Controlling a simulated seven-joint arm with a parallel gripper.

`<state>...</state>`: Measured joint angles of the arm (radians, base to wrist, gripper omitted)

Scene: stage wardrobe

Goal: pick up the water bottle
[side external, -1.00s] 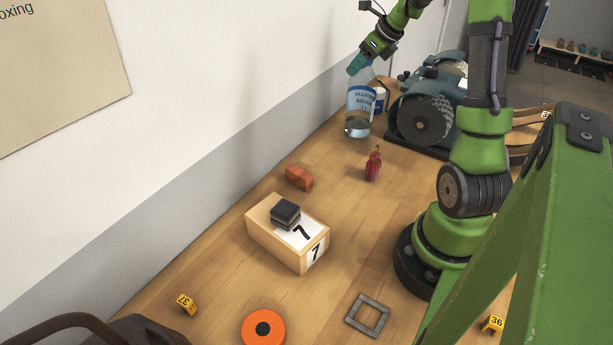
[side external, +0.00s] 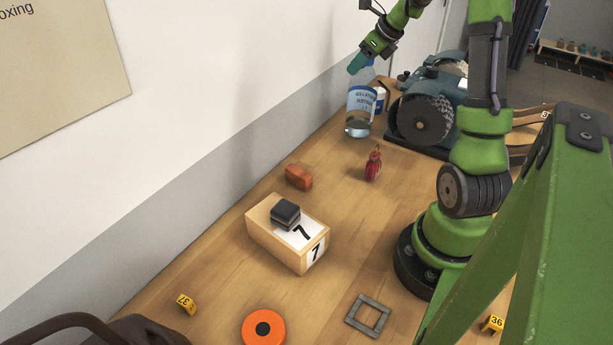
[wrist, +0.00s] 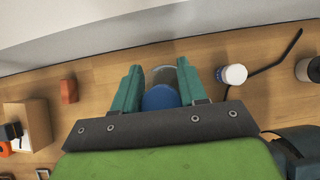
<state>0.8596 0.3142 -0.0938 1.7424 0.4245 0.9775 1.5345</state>
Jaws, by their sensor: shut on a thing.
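The water bottle (side external: 361,112) is clear with a blue and white label. It stands upright at the far end of the wooden table, near the wall. My gripper (side external: 357,66) comes down from above, and its teal fingers are shut on the top of the bottle. I cannot tell whether the bottle's base touches the table. The fingers hide part of the bottle's top.
A white jar with a blue label (wrist: 232,75) stands close beside the bottle. A blue-grey machine with a dark wheel (side external: 424,118) is to the right. A red figure (side external: 373,164), an orange block (side external: 299,177) and a wooden box (side external: 273,240) lie nearer.

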